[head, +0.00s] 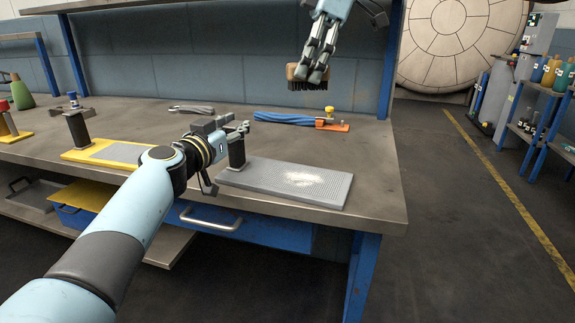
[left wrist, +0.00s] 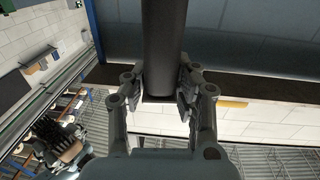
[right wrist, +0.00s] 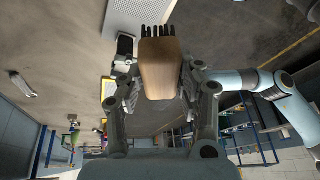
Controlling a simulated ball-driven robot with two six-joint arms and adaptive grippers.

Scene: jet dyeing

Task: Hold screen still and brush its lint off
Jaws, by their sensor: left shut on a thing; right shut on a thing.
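The screen (head: 262,178) is a flat grey mesh panel at the front edge of the bench, with a pale patch of lint (head: 305,178) on its right half. A dark upright handle (head: 237,153) stands at its left end. My left gripper (head: 237,131) is shut on this handle, which also shows between the fingers in the left wrist view (left wrist: 165,50). My right gripper (head: 319,75) is shut on a wooden brush (right wrist: 160,68) with dark bristles. The brush (head: 296,84) is in the air, above and behind the screen, apart from it.
A yellow-framed panel (head: 85,155) with its own handle lies left of the screen. Behind are a grey tool (head: 190,109) and a blue bundle on an orange base (head: 333,127). Bare bench (head: 365,160) lies right of the screen, up to the bench's right edge.

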